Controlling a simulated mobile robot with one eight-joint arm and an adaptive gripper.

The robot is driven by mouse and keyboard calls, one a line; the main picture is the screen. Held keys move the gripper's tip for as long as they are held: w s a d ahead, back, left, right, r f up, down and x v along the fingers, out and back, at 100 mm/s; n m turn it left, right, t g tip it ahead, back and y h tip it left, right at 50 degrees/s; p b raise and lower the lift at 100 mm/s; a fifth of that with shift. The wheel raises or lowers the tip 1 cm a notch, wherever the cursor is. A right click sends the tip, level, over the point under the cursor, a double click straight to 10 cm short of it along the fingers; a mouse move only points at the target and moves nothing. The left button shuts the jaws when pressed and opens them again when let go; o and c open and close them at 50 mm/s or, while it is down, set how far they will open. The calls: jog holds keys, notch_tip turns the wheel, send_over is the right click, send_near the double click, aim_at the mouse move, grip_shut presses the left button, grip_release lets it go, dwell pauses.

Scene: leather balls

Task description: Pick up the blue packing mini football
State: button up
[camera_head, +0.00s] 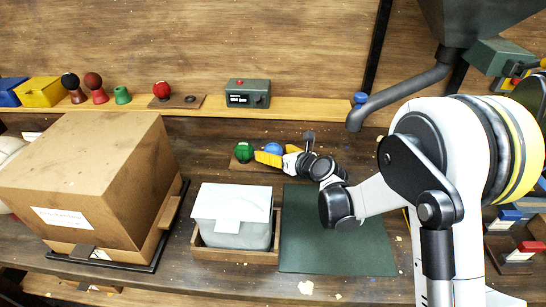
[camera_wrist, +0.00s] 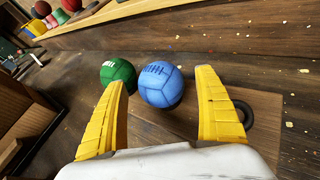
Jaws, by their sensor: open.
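Nothing is held. A green ball (camera_wrist: 118,74) sits just left of the blue ball, beyond the left fingertip; it also shows in the head view (camera_head: 243,152).
A dark ring (camera_wrist: 243,114) lies by the right finger. A large cardboard box (camera_head: 85,180) stands at left. A white packet (camera_head: 232,214) sits in a wooden tray (camera_head: 235,256) beside a green mat (camera_head: 335,250). A shelf (camera_head: 210,105) with colored items runs behind.

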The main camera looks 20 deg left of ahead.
jog(key=shift+w+a+f, duration=0.2)
jog(key=shift+w+a, duration=0.15)
jog(key=shift+a, duration=0.05)
jog(key=c, duration=1.3)
jog(key=shift+c, duration=0.2)
jog(key=shift+r, duration=0.15)
